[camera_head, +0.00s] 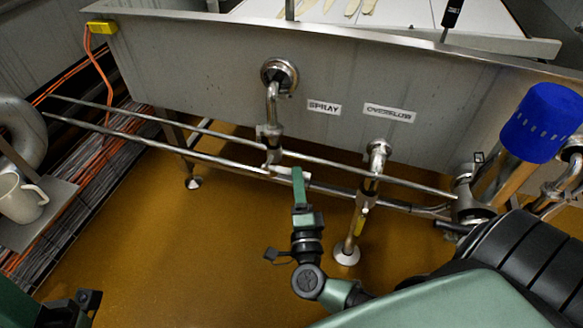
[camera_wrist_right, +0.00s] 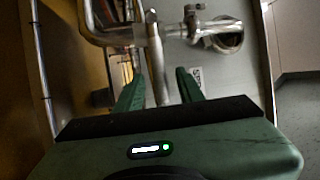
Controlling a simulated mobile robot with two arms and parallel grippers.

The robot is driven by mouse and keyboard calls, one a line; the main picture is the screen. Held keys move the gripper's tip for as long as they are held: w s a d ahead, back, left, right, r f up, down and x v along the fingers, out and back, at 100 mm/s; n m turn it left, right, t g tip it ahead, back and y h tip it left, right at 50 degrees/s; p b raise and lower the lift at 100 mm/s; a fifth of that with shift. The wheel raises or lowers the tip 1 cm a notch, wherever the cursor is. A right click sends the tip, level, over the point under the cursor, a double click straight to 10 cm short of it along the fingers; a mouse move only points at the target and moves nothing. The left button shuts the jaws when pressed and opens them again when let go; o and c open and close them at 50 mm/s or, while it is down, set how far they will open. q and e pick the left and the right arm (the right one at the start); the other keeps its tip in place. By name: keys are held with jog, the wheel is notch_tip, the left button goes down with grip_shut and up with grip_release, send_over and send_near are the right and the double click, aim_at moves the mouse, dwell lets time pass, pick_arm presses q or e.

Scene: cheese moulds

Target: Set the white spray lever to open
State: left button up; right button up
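The spray pipe (camera_head: 272,100) comes out of the vat wall left of the SPRAY label (camera_head: 324,107) and runs down to a valve. The pale, whitish lever (camera_head: 280,170) points right from the lower end of this valve, partly behind my finger. My right gripper (camera_head: 297,172) reaches up to it from below. In the right wrist view my right gripper (camera_wrist_right: 158,88) has its fingers apart. A pale bar, which looks like the lever (camera_wrist_right: 155,60), lies between them with gaps at both sides. My left gripper (camera_head: 82,300) shows only in part at the bottom left corner.
The overflow pipe (camera_head: 367,185) stands right of my gripper, below the OVERFLOW label (camera_head: 390,113). Steel rails (camera_head: 215,155) run along the vat (camera_head: 190,80) close by. A white mug (camera_head: 20,200) stands at the left. The brown floor (camera_head: 170,250) is clear.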

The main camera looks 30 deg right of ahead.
jog(key=b+x, duration=0.1)
jog(key=x, duration=0.4)
jog(key=shift+w+d, duration=0.15)
jog(key=shift+w, duration=0.1)
grip_shut()
dwell(1.2)
